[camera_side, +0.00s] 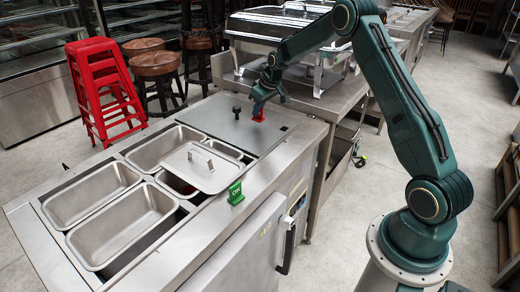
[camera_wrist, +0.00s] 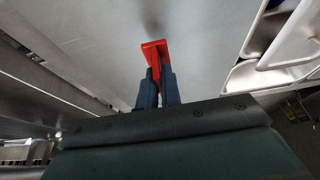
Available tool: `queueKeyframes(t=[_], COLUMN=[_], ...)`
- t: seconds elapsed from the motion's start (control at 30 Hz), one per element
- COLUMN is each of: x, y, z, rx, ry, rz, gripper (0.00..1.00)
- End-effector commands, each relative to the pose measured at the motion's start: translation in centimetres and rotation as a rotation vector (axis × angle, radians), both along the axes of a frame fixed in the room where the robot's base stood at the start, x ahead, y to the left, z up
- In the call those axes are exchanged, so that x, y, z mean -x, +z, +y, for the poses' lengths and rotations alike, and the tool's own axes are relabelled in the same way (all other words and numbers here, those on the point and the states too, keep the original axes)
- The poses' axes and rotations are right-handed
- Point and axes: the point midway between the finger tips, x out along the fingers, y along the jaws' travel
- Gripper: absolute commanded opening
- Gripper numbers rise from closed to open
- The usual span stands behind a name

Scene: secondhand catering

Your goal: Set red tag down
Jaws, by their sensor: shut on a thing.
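The red tag (camera_side: 259,116) is between the fingers of my gripper (camera_side: 261,104), over the flat steel cover (camera_side: 215,118) at the far end of the counter. In the wrist view the red tag (camera_wrist: 154,50) sticks out past the two dark fingertips of my gripper (camera_wrist: 157,82), which are shut on it. Its lower part is hidden between the fingers. I cannot tell whether the tag touches the cover. A green tag with white lettering (camera_side: 235,194) stands on the counter's front ledge, away from my gripper.
A black knob (camera_side: 236,113) stands on the cover, left of my gripper. Open steel pans (camera_side: 122,225) and a loose steel lid (camera_side: 200,168) fill the near part of the counter. A chafing dish (camera_side: 275,28) stands behind. The cover is otherwise mostly bare.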

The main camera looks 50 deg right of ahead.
Motion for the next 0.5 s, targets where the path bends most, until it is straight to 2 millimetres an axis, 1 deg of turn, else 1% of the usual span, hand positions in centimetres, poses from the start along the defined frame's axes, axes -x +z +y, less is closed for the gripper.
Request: queueKeyframes(t=[0.03,0.2,0.5], x=[0.0,0.0,0.0], y=[-0.7,-2.4,-2.7], z=[0.0,0.0,0.0], rx=[-0.001,-0.001,0.0], ry=[0.0,0.0,0.001], rz=[0.002,0.001,-0.001], gripper=[0.0,0.0,0.0])
